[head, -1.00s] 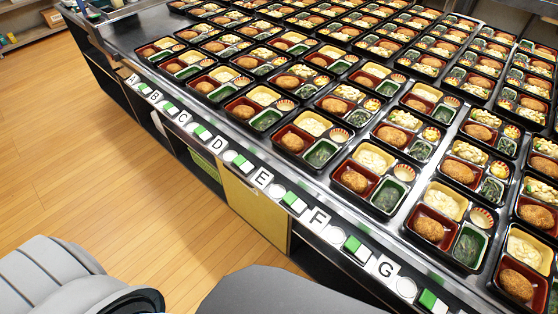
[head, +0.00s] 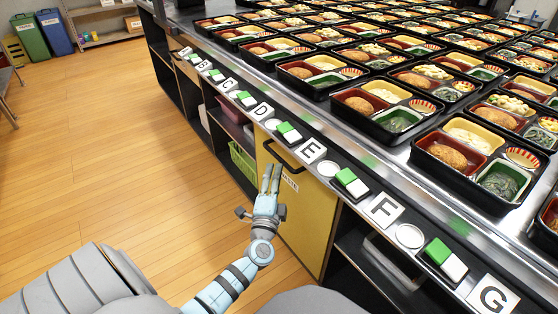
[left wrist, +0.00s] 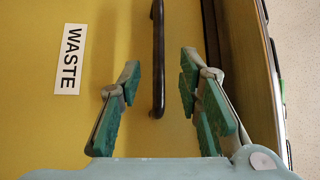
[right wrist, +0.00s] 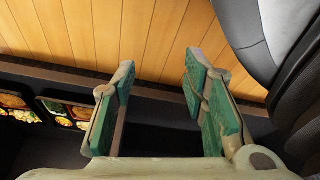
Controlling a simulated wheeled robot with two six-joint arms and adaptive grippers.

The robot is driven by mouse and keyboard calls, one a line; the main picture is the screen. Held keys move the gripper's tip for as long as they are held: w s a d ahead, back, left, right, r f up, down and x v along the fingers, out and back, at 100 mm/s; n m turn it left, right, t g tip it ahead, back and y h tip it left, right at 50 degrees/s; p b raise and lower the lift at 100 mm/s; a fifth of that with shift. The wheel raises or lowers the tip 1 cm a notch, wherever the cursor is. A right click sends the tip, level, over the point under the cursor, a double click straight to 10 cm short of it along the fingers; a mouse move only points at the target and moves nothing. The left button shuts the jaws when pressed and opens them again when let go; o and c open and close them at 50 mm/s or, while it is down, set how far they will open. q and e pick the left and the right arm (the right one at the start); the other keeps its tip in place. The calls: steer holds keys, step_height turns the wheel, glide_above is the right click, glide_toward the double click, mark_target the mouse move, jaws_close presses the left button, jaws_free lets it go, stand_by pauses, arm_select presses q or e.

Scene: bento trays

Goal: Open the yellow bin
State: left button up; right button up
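The yellow bin (head: 308,225) is a yellow front panel set under the counter, and it looks closed. It carries a white WASTE label (left wrist: 70,60) and a black bar handle (left wrist: 158,50), and the handle also shows in the head view (head: 283,163). My left gripper (head: 272,172) is in front of the panel near the handle. In the left wrist view its fingers (left wrist: 161,62) are open, with the handle between them in the picture; I cannot tell whether they touch it. My right gripper (right wrist: 160,65) is open and empty, and does not show in the head view.
The counter above has lettered cards, green-and-white blocks and many bento trays (head: 395,107). A green crate (head: 243,162) sits on a shelf left of the bin, and open shelves lie to its right. The wooden floor (head: 130,170) in front is clear. Green and blue bins stand far back left.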

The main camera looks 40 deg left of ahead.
mark_target(279, 156)
arm_select(q)
steer(key=b+x, duration=0.1)
steer(key=x, duration=0.6)
steer(key=shift+w+a+f, duration=0.1)
steer(key=shift+w+a, duration=0.05)
steer(key=shift+w, duration=0.15)
jaws_close()
